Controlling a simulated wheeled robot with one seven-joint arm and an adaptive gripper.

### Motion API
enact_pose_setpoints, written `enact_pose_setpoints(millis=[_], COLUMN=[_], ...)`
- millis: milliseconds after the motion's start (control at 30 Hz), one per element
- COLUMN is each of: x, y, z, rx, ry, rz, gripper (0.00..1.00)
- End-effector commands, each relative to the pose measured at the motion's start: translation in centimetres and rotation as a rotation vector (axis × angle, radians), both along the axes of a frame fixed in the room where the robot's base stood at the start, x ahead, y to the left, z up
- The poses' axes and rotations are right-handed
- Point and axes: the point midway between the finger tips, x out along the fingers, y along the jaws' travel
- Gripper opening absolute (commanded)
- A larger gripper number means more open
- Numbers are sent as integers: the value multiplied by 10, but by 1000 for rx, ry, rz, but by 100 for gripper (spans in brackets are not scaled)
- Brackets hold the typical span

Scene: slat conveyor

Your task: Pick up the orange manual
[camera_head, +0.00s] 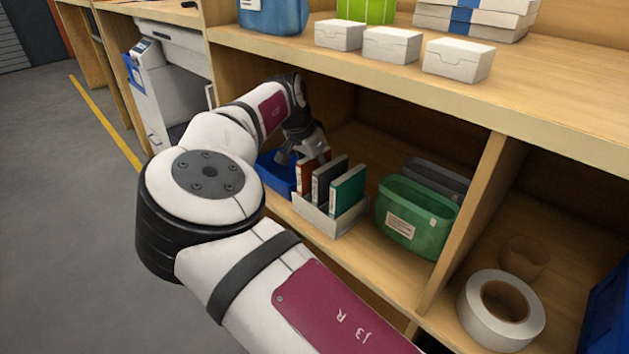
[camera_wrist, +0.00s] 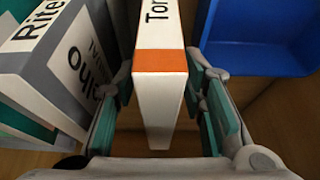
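The orange manual (camera_head: 304,176) stands upright at the left end of a light grey holder (camera_head: 333,222) on the shelf. In the wrist view the manual (camera_wrist: 160,95) shows a white spine with an orange band and the letters "Tor". My gripper (camera_wrist: 163,120) is open around it, one teal-padded finger on each side, with a gap visible on the left. In the head view my gripper (camera_head: 304,150) is just above the manual, its tips partly hidden. A grey manual (camera_head: 328,181) and a green manual (camera_head: 347,190) stand to its right; the grey one (camera_wrist: 45,65) is close beside my left finger.
A blue bin (camera_head: 277,174) is left of the holder; it also shows at top right in the wrist view (camera_wrist: 262,45). A green bin (camera_head: 413,222) stands to the right, before a divider (camera_head: 468,215).

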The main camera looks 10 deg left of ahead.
Motion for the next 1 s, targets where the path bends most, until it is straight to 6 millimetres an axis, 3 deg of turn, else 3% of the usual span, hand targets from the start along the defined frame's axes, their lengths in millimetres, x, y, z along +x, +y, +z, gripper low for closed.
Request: enact_pose_setpoints(millis=[467,500,667,1000], x=[0,0,0,0], y=[0,0,0,0], z=[-2,-2,-2,-1], rx=[0,0,0,0], ry=[0,0,0,0], rz=[0,0,0,0], gripper=[38,35,0,0])
